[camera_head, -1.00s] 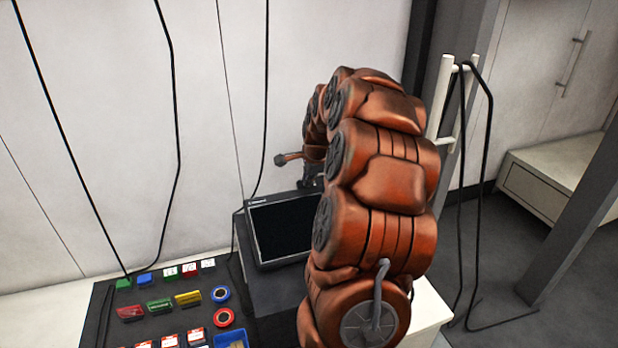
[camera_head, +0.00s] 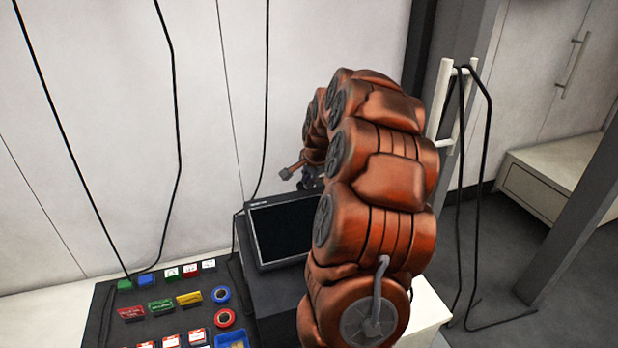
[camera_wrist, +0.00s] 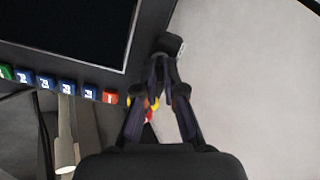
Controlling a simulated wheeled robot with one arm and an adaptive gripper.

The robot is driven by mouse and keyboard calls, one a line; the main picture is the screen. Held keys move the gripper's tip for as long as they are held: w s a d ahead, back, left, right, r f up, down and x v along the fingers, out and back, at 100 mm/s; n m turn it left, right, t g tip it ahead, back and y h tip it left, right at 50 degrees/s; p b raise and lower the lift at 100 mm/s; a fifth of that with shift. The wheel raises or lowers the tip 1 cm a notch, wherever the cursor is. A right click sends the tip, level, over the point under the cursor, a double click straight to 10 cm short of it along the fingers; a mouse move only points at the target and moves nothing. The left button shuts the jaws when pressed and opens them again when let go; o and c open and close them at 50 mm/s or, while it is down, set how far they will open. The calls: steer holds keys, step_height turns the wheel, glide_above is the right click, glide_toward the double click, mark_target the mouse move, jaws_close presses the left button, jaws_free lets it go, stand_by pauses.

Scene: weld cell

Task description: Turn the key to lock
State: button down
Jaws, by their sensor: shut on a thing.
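In the wrist view my gripper (camera_wrist: 166,72) has its dark fingers drawn together at the tips. They are shut on the key, a small dark piece (camera_wrist: 171,44) at the right edge of the screen unit. The fingertips hide most of it, and its turn angle cannot be read. In the head view my gripper is largely hidden behind my orange arm, just beyond the screen's upper right corner.
The screen unit (camera_head: 284,228) stands on a dark box, with blue, green and red buttons (camera_wrist: 63,87) below its screen. A red and yellow part (camera_wrist: 151,107) shows behind my fingers. A panel of coloured buttons (camera_head: 160,306) lies left. Cables hang along the wall.

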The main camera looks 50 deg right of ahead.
steer(key=n, duration=0.3)
steer(key=shift+n+p, duration=0.35)
steer(key=shift+n, duration=0.05)
steer(key=n, duration=0.3)
steer(key=shift+n+p, duration=0.3)
steer(key=n+p, duration=0.1)
steer(key=n, duration=0.5)
steer(key=c, duration=1.3)
jaws_free()
steer(key=v, duration=1.2)
